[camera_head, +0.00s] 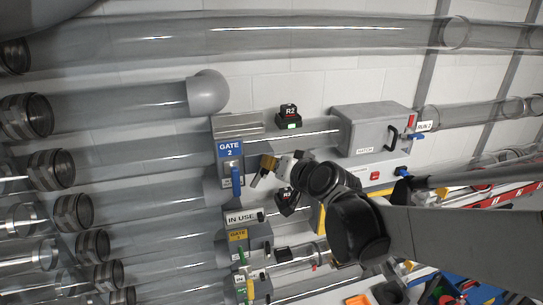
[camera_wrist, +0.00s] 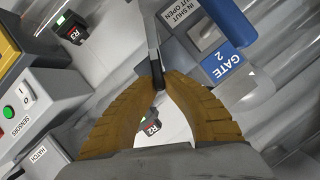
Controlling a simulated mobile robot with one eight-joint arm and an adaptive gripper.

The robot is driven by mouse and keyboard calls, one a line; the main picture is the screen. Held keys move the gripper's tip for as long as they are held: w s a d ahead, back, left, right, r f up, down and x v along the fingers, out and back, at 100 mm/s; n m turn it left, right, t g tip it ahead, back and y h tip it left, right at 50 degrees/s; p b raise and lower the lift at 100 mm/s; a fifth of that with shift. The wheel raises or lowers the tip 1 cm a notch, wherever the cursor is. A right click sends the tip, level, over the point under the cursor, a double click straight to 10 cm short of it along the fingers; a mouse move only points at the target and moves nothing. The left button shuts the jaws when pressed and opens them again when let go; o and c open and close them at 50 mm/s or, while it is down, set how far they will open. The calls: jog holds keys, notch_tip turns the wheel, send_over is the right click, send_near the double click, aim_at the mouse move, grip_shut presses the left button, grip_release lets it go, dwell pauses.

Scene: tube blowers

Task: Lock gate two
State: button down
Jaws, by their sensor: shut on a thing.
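Gate two is a grey housing with a blue "GATE 2" label (camera_head: 230,149); the label also shows in the wrist view (camera_wrist: 226,64). Its blue handle (camera_head: 236,178) hangs below the label and appears large in the wrist view (camera_wrist: 233,22), beside a white plate with "IN SHUT" and "OUT OPEN" lettering (camera_wrist: 181,22). My gripper (camera_head: 266,164) is just right of the gate.
Clear tubes run across the wall. Below gate two are an "IN USE" sign (camera_head: 241,217) and a yellow-labelled gate (camera_head: 238,236). Small black R2 (camera_head: 288,115) and R3 (camera_head: 286,200) units and a grey hatch box (camera_head: 368,130) stand to the right.

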jog(key=shift+w+d+f+m+t+y+b, duration=0.25)
jog(key=shift+m+y+b, duration=0.55)
jog(key=shift+m+b, duration=0.85)
jog(key=shift+s+d+f+m+t+y+b, duration=0.15)
jog(key=shift+f+m+y+b, duration=0.45)
jog(key=shift+m+b, duration=1.1)
jog(key=shift+w+d+f+m+t+y+b, duration=0.1)
jog(key=shift+m+t+y+b, duration=0.2)
jog(key=shift+m+y+b, duration=1.3)
jog(key=shift+h+b, duration=0.45)
jog(key=shift+h, duration=0.15)
jog(key=c, duration=1.5)
grip_release()
jog(key=v, duration=1.2)
jog(key=shift+a, duration=0.1)
